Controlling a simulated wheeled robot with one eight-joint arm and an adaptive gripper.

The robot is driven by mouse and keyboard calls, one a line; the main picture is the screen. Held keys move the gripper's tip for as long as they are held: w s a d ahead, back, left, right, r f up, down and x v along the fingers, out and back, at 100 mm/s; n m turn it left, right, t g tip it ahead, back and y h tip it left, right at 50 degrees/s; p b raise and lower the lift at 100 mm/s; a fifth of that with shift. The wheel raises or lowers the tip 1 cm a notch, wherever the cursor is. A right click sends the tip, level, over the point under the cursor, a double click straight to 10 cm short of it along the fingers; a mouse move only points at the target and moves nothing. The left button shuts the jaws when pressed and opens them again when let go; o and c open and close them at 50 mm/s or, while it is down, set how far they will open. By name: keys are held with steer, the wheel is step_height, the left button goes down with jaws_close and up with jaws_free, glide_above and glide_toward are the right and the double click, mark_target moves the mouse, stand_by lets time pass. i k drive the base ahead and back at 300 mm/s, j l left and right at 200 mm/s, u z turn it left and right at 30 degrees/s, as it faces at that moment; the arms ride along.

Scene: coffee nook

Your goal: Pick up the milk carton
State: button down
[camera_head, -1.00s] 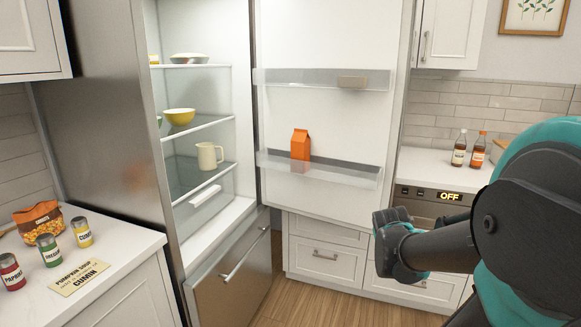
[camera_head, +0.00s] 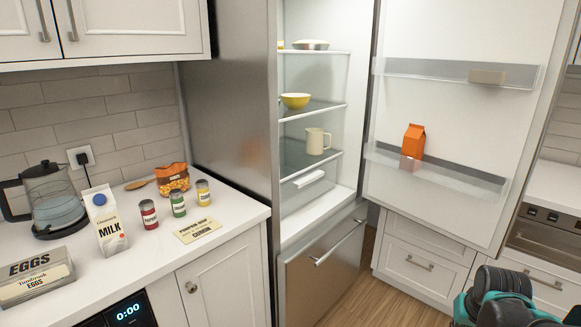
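The milk carton (camera_head: 106,222) is white with a blue cap and a "MILK" label. It stands upright on the left counter, between the kettle and the spice tins. An orange carton (camera_head: 413,141) stands in the lower door bin of the open fridge (camera_head: 325,204). Part of my arm shows at the bottom right, far from the milk carton. My gripper's fingers cannot be made out in this view.
An egg box (camera_head: 37,277) and a kettle (camera_head: 57,200) stand close to the milk carton. Several spice tins (camera_head: 178,203), a card (camera_head: 197,230) and an orange bag (camera_head: 172,177) are to its right. The open fridge door (camera_head: 452,120) stands on the right.

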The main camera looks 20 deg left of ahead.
mark_target(100, 206)
steer(key=j+u, duration=0.15)
steer(key=j, duration=0.2)
steer(key=i+j+u, duration=0.15)
steer(key=j, duration=0.15)
steer(key=u, duration=1.85)
steer(key=k+j+u, duration=0.2)
steer(key=i+l, duration=0.2)
